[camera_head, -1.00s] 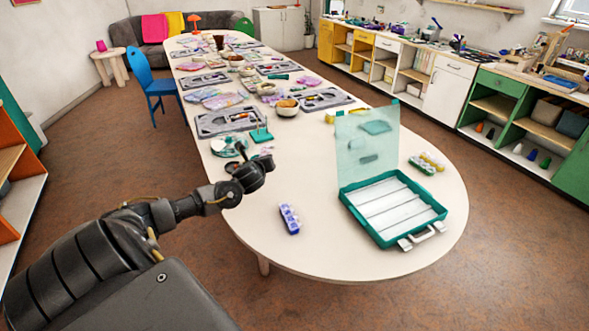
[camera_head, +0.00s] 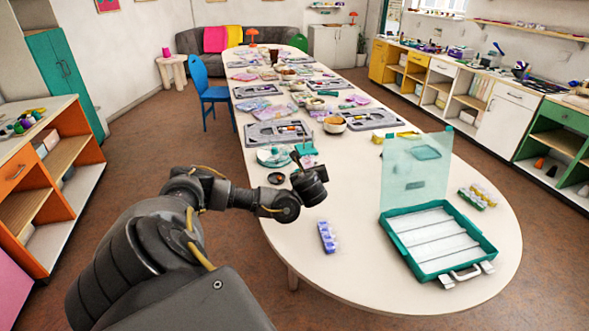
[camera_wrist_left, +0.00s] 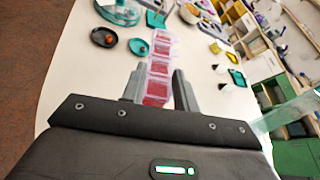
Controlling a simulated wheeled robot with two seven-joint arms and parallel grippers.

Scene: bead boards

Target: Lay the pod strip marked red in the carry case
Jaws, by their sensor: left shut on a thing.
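The pod strip marked red (camera_wrist_left: 159,66) shows in the left wrist view as a row of clear pods with red contents. My left gripper (camera_wrist_left: 159,88) is shut on it, one finger on each side. In the head view my left gripper (camera_head: 311,187) is over the table's left side, left of the carry case, and the strip is hidden there. The teal carry case (camera_head: 393,237) stands open on the table's near right, with its clear lid (camera_head: 402,175) raised at the back. Its white, divided inside looks empty. My right gripper is not in view.
A blue-purple pod strip (camera_head: 327,236) lies on the table between my gripper and the case. Green (camera_head: 470,199) and yellow (camera_head: 486,194) strips lie right of the lid. Grey trays (camera_head: 277,133) and bowls fill the table farther back. The near table around the case is mostly clear.

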